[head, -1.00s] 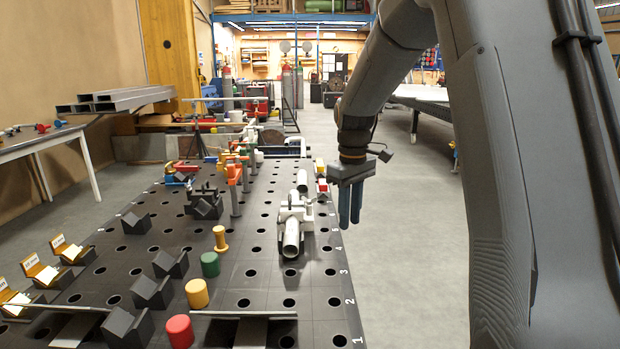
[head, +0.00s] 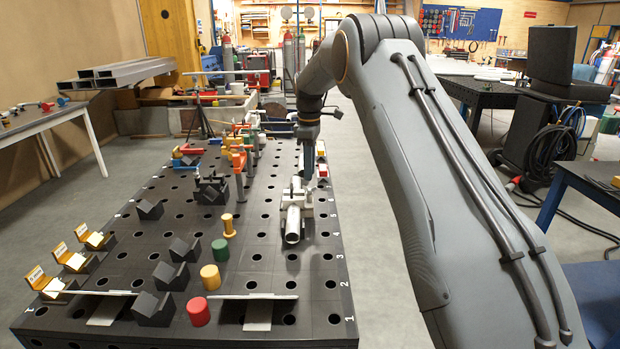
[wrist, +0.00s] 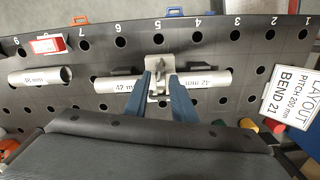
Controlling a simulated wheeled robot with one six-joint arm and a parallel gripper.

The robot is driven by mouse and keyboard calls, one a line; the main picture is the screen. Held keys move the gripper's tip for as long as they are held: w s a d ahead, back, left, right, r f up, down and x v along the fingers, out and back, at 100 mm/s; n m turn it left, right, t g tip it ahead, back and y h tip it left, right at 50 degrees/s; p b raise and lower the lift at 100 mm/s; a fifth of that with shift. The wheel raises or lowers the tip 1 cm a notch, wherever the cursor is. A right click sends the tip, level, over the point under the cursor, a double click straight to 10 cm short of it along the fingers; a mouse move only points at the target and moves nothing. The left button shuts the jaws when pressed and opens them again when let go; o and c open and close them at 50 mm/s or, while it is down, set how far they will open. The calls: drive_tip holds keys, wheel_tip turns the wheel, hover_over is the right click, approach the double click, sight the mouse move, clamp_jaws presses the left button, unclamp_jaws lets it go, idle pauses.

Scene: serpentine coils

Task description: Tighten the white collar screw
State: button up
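The white collar (head: 298,203) sits around a grey tube (head: 292,226) near the right side of the black table. In the wrist view the collar (wrist: 160,66) shows between two lengths of tube marked 42 mm, with its small grey screw (wrist: 159,85) facing me. My gripper (head: 309,172) is above and behind the collar in the head view. In the wrist view its two blue fingers (wrist: 160,82) are apart, one on each side of the screw. I cannot tell whether they touch it.
Another tube (wrist: 40,76) marked 48 mm lies beside a red-and-white block (wrist: 47,45). Black V-blocks (head: 185,249) and red, yellow and green cylinders (head: 198,312) stand left of the collar. The black table (head: 262,270) is full of holes.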

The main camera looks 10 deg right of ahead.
sight(310, 189)
drive_tip(key=shift+f+p, duration=0.7)
drive_tip(key=shift+f, duration=1.55)
clamp_jaws()
